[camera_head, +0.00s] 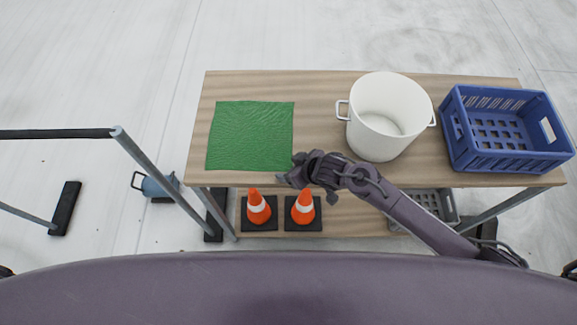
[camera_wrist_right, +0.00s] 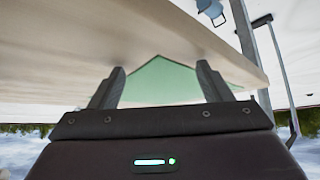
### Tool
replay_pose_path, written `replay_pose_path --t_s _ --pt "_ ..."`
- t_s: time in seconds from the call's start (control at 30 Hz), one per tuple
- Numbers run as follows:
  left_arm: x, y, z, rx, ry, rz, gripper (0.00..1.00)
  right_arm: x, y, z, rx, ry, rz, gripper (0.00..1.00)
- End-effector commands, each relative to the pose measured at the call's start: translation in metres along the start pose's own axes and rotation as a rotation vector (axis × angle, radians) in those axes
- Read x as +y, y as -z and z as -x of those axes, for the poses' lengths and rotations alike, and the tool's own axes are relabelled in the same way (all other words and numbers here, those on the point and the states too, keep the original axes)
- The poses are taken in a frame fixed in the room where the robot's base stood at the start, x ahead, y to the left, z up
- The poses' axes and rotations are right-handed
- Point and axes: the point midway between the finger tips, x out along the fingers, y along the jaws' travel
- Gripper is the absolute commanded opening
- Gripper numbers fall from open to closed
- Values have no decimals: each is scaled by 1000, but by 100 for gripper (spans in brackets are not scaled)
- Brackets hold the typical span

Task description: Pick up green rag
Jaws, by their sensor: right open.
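The green rag (camera_head: 250,135) lies flat and square on the left part of the wooden table (camera_head: 320,90). My right gripper (camera_head: 287,180) is at the table's front edge, close to the rag's front right corner. In the right wrist view the two fingers of my right gripper (camera_wrist_right: 161,84) stand apart with nothing held between them. The rag (camera_wrist_right: 160,82) shows beyond and between these fingers, its corner pointing away. I cannot tell whether the fingers touch it. My left gripper is not in view.
A white pot (camera_head: 375,140) stands right of the rag, and a blue crate (camera_head: 460,140) is at the table's right end. Two orange cones (camera_head: 258,210) (camera_head: 303,209) and a grey crate (camera_head: 436,203) sit on the lower shelf. A metal rail (camera_head: 160,175) stands at the left.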

Motion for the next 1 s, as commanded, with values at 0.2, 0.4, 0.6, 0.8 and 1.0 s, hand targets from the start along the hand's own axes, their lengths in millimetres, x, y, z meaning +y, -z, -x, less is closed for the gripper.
replay_pose_path --t_s 0.2,0.4,0.6,0.8,1.0 --pt "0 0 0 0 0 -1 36 0 0 0 -1 -1 -1 56" --pt "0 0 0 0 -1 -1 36 0 -1 0 -1 -1 -1 43" --pt "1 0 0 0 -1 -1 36 1 -1 0 -2 -2 -1 30" --pt "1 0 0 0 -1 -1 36 1 -1 0 -2 -2 -1 17" --pt "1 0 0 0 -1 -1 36 1 -1 0 -2 -2 -1 4"
